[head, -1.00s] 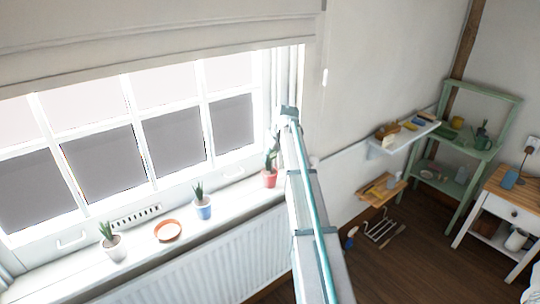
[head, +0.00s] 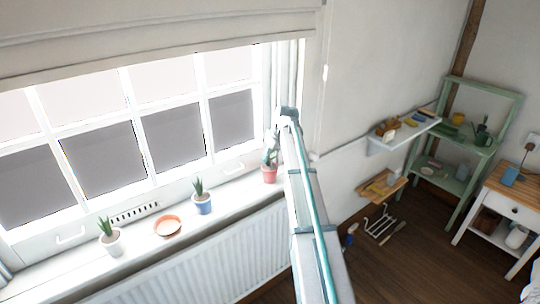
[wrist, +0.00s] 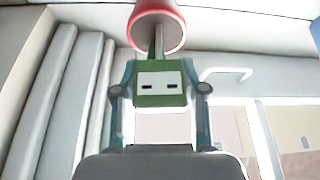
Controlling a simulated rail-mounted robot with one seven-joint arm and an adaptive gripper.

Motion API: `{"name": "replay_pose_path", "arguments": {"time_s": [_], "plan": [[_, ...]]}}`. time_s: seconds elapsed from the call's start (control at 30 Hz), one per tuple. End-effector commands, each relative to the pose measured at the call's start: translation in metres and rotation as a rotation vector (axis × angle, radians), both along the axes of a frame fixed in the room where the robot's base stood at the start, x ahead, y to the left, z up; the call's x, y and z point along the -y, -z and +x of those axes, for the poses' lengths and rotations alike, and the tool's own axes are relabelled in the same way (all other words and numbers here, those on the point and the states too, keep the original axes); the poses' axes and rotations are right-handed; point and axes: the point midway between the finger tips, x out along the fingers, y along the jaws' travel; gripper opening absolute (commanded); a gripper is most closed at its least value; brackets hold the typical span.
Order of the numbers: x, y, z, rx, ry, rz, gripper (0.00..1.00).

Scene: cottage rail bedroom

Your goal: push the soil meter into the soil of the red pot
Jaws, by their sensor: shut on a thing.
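The red pot (head: 269,175) stands on the windowsill at its right end in the head view, beside my arm. In the wrist view the red pot (wrist: 138,30) is at the top, with its rim and pale opening towards me.
A blue pot (head: 202,206), an orange saucer (head: 167,226) and a white pot (head: 112,243) stand along the sill (head: 140,245). The window is close behind the pots, and a curtain (wrist: 55,100) is near my gripper. A radiator (head: 200,255) is below.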

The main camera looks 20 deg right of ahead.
Motion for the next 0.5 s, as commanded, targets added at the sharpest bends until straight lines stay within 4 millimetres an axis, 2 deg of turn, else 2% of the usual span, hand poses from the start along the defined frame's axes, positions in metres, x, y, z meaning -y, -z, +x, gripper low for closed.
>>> {"name": "replay_pose_path", "arguments": {"time_s": [0.5], "plan": [[0.000,0.013,0.000,0.000,0.000,0.000,0.08]]}}
